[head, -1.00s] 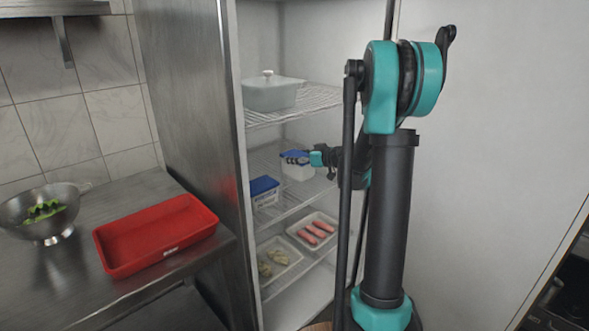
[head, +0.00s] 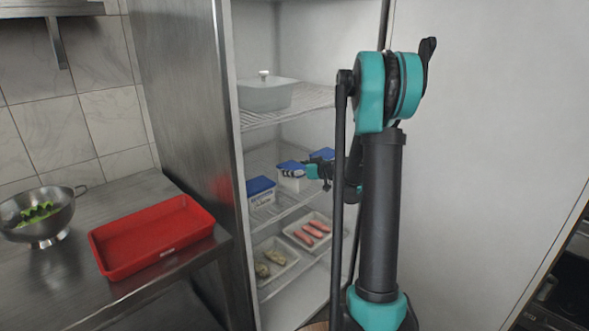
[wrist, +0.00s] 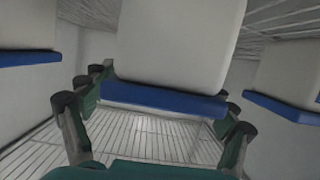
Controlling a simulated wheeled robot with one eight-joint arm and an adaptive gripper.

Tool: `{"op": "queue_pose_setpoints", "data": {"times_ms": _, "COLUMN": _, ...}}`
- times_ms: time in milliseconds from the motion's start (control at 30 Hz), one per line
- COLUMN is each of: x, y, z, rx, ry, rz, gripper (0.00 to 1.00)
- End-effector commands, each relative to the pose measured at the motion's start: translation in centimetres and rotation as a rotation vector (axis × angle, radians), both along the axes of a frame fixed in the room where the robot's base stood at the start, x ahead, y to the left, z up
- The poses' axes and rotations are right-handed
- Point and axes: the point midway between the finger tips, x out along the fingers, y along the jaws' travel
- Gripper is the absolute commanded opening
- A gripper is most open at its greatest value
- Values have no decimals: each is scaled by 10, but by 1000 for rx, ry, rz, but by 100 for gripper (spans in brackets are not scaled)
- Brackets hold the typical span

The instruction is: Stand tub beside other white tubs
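Three white tubs with blue lids are in the open fridge on its middle wire shelf level. One tub (head: 260,193) is at the left and another (head: 322,155) is at the right, partly hidden by my arm. The middle tub (head: 290,181) is between them. My gripper (head: 291,173) is at the middle tub, just under its lid. In the wrist view, the middle tub (wrist: 178,45) appears lid-down, with my fingers against both sides near the lid. The neighbouring tubs show at the left (wrist: 22,90) and right (wrist: 290,75), with gaps between. The middle tub's base contact is unclear.
A lidded pale pot (head: 266,97) stands on the shelf above. Below are a tray of sausages (head: 310,233) and another tray (head: 277,266). The steel fridge wall is close on the left. A red tray (head: 150,238) and a colander (head: 42,217) are on the counter.

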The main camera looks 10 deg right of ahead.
Motion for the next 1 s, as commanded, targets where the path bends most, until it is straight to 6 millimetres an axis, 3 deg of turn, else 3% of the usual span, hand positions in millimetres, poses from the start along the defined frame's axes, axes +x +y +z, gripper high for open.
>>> {"op": "queue_pose_setpoints", "data": {"times_ms": 467, "x": -5, "y": -4, "z": 5, "rx": 1, "ry": 0, "rz": -1, "gripper": 92}}
{"op": "queue_pose_setpoints", "data": {"times_ms": 1000, "x": -80, "y": -59, "z": 33, "rx": 0, "ry": 0, "rz": -2, "gripper": 92}}
